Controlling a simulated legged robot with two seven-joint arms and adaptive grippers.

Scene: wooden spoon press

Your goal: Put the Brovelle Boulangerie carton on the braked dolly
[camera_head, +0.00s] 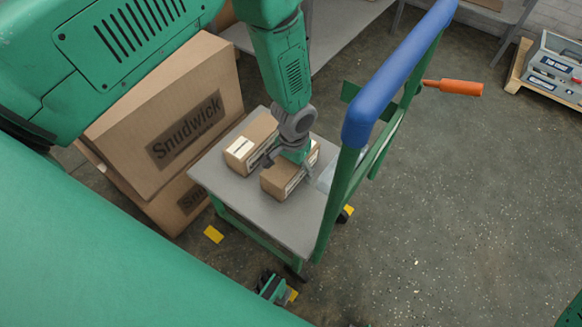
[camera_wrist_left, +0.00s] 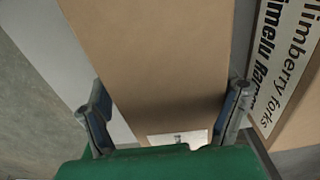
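A dolly with a grey deck (camera_head: 230,178), green frame and blue push handle (camera_head: 395,68) stands in the middle of the head view. Two brown cartons are at its deck. My left gripper (camera_head: 290,168) points down over the nearer carton (camera_head: 272,182). In the left wrist view this carton (camera_wrist_left: 160,60) fills the space between the fingers (camera_wrist_left: 165,105), which lie against its two sides. Its brand name is not readable. The other carton (camera_head: 252,139) sits just behind it; its label in the wrist view reads "limberry forks".
Large Snudwick boxes (camera_head: 170,130) are stacked left of the dolly. An orange grip (camera_head: 452,87) sticks out beyond the handle. Yellow pieces (camera_head: 214,234) show low around the dolly. Grey equipment (camera_head: 552,68) stands at the far right. Floor on the right is clear.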

